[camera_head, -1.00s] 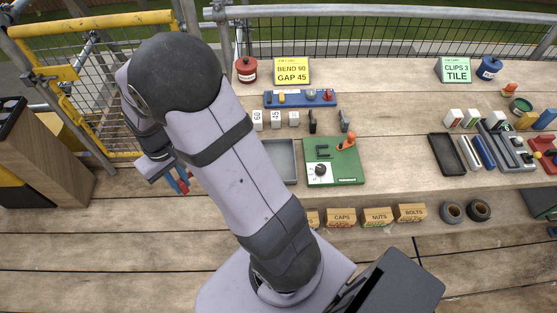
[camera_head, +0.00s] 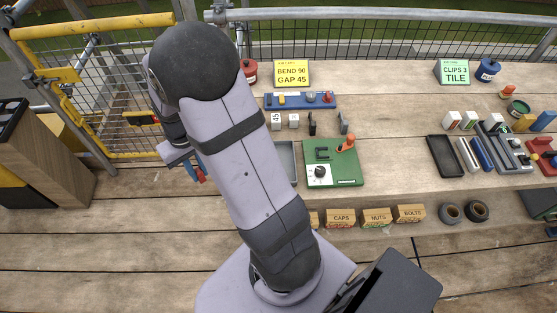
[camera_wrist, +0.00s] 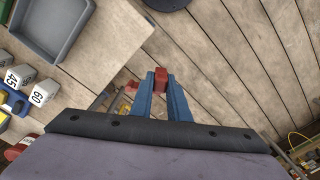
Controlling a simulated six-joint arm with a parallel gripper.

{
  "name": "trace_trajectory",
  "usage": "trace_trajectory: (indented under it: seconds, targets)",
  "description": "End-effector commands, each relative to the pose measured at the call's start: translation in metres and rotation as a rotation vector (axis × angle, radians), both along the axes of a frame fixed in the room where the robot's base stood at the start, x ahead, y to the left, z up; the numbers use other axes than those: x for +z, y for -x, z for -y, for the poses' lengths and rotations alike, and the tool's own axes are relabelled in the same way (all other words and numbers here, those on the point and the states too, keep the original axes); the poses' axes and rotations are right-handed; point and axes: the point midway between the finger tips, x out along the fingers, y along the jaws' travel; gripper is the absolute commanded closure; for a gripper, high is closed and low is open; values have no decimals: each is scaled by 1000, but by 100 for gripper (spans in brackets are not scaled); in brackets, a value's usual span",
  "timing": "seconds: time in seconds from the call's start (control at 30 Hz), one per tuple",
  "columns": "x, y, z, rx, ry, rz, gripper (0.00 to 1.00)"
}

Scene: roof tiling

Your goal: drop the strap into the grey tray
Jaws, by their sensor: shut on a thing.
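My gripper (camera_wrist: 160,98) is shut on a red piece, which I take to be the strap (camera_wrist: 160,76); it sits between the blue fingertips in the wrist view. In the head view my gripper (camera_head: 197,168) hangs left of the bench, partly behind my arm, with red at its tips. The grey tray (camera_wrist: 74,46) is at the upper left of the wrist view, apart from the gripper, and its visible floor is bare. In the head view only the right part of the tray (camera_head: 288,163) shows; my arm hides the rest.
White numbered blocks (camera_wrist: 42,92) stand beside the tray. A green board (camera_head: 345,175) with an orange lever lies right of it. A blue rack (camera_head: 300,101) is behind. A yellow gate (camera_head: 95,22) stands at the left. Labelled boxes (camera_head: 376,218) stand in front.

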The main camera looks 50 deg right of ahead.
Motion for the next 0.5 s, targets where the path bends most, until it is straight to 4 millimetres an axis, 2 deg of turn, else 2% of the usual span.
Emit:
trace_trajectory:
  seconds: [0.03, 0.17, 0.3, 0.5]
  targets:
    - [6, 6, 18, -53, -1, -3, 100]
    - [10, 25, 65, -193, -1, -4, 100]
    - [12, 53, 113, -350, -1, -5, 100]
    - [12, 90, 164, -531, -1, -4, 100]
